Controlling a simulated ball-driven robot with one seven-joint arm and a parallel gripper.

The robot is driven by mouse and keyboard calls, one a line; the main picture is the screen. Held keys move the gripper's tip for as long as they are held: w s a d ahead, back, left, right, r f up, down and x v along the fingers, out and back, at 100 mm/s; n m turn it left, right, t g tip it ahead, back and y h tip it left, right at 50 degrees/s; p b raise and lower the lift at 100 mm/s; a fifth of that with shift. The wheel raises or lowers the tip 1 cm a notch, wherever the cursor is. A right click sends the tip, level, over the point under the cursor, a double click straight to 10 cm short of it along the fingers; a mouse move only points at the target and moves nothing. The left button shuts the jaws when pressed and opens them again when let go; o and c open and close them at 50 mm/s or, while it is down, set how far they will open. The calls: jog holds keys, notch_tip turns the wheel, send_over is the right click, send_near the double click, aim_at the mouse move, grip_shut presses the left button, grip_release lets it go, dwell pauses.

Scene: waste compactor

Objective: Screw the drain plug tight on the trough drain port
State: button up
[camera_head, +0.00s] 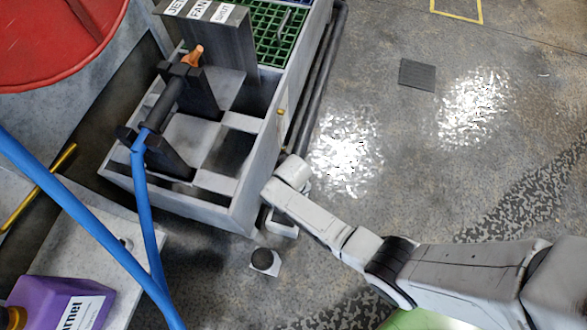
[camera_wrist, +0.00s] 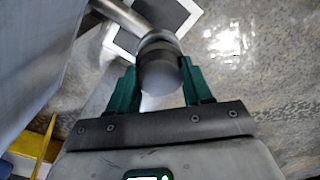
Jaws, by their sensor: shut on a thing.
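In the wrist view, my gripper (camera_wrist: 160,82) has its two green fingers closed on either side of a dark grey, rounded drain plug (camera_wrist: 160,66). The plug sits against the end of a bent metal pipe, the trough drain port (camera_wrist: 124,16). I cannot tell how far the plug is threaded on. In the head view, my arm reaches to the lower right corner of the grey trough (camera_head: 212,183). There the arm's end hides the fingers, plug and port.
A white-edged dark square (camera_wrist: 163,12) lies on the floor beyond the pipe. A dark round object (camera_head: 263,259) is on the floor near the trough. Blue hoses (camera_head: 146,205) and a purple jug (camera_head: 62,305) are at left. The floor to the right is mostly clear.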

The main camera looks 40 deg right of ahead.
jog(key=shift+f+b, duration=0.35)
jog(key=shift+f, duration=0.55)
dwell(1.8)
jog(key=o, duration=0.5)
jog(key=shift+c, duration=0.2)
jog(key=c, duration=0.5)
jog(key=m, duration=0.4)
jog(key=shift+m+p, duration=0.3)
jog(key=shift+m, duration=0.3)
jog(key=m, duration=0.4)
jog(key=shift+m, duration=0.5)
